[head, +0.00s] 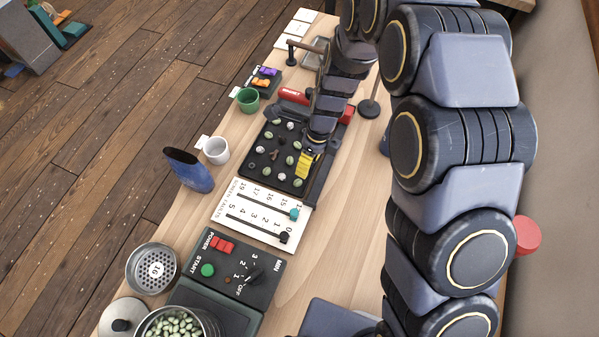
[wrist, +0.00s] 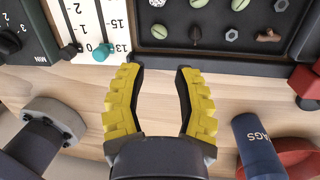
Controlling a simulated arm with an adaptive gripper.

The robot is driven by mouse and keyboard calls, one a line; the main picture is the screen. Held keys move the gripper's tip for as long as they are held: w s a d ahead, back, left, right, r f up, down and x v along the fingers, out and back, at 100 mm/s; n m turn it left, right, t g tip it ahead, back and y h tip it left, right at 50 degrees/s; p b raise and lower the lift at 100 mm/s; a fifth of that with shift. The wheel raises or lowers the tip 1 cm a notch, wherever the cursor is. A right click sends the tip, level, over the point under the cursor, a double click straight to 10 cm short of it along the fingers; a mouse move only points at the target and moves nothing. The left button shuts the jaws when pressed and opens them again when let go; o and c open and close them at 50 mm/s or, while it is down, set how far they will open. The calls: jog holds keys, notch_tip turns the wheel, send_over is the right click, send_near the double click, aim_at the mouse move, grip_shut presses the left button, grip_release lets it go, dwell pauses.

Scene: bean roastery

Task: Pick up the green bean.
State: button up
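Several green beans lie in a black tray (wrist: 225,63) among pale pebbles, nuts and brown bits. More show further in, such as a green bean (wrist: 240,4). In the head view a green bean (head: 297,183) lies near the tray's front. My gripper (wrist: 160,82) has yellow-padded fingers, spread apart with nothing between them. It shows by the tray's right edge in the head view (head: 307,163), over pale wood, and partly covers that side.
A white slider panel (head: 261,215) and a black control box (head: 237,268) stand in front of the tray. A bowl of green beans (head: 176,326) is at the bottom.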

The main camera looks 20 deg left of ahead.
aim_at(299, 181)
jog(key=f, duration=0.2)
jog(key=a+f, duration=0.1)
jog(key=f, duration=0.2)
jog(key=s+f, duration=0.1)
jog(key=f, duration=0.1)
jog(key=shift+a+f, duration=0.35)
jog(key=shift+a, duration=0.05)
jog(key=c, duration=0.3)
jog(key=shift+c, duration=0.2)
